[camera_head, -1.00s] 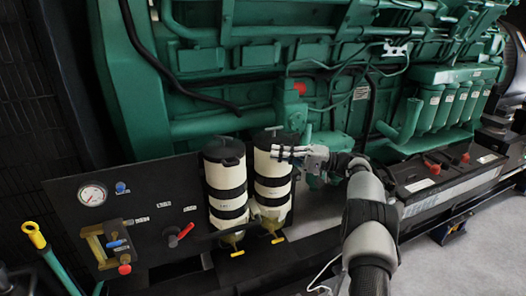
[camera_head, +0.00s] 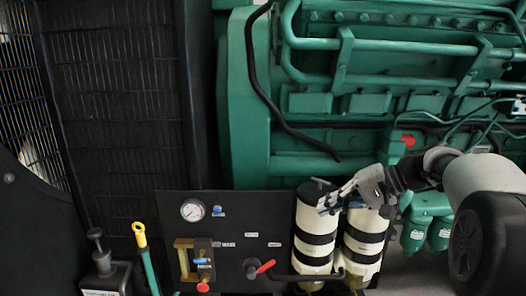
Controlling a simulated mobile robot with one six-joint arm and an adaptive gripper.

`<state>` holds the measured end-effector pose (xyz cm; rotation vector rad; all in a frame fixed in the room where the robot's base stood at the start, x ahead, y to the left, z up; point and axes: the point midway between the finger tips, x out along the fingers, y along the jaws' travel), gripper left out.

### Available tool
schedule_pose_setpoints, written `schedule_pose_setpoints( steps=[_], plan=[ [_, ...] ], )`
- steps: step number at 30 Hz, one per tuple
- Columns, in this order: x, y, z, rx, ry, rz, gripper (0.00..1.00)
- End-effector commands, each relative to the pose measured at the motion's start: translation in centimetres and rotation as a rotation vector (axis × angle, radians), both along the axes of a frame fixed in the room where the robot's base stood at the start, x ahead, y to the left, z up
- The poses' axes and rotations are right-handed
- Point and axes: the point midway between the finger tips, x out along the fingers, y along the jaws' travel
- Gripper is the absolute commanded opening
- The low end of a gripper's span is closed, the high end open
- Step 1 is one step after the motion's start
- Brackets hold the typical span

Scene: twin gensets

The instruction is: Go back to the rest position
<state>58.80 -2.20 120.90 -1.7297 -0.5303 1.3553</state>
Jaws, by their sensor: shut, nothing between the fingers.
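My gripper (camera_head: 328,205) is shut and empty. It points left in front of the tops of two white filter canisters with black bands, the left canister (camera_head: 315,238) and the right canister (camera_head: 362,250). From this view I cannot tell whether it touches either one. My grey and black arm reaches in from the right edge and hides part of the engine behind it.
A black panel (camera_head: 238,212) carries a pressure gauge (camera_head: 192,210), a sight glass and a red-handled valve (camera_head: 262,268). A dipstick with a yellow handle (camera_head: 140,235) stands left of it. The green engine (camera_head: 300,150) and a black radiator grille (camera_head: 115,100) fill the back.

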Motion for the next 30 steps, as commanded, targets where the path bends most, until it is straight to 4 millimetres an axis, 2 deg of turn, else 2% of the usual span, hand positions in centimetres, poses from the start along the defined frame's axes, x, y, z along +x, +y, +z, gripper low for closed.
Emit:
schedule_pose_setpoints(
  steps=[1,3,9,14,18,21,24,30],
  plan=[
    [-2.3,1.6,0.6,-0.061,0.012,0.012,0.0],
    [-5.4,3.1,0.7,-0.15,0.034,0.019,0.0],
    [-14.9,5.4,-0.3,-0.407,0.051,0.045,0.0],
    [-22.6,5.5,-2.2,-0.608,0.021,0.066,0.0],
    [-28.5,4.5,-4.6,-0.775,-0.036,0.086,0.0],
    [-31.5,3.6,-6.3,-0.868,-0.081,0.099,0.0],
    [-33.4,2.8,-7.7,-0.935,-0.12,0.108,0.0],
    [-34.7,2.1,-8.9,-0.988,-0.152,0.116,0.0]
  ],
)
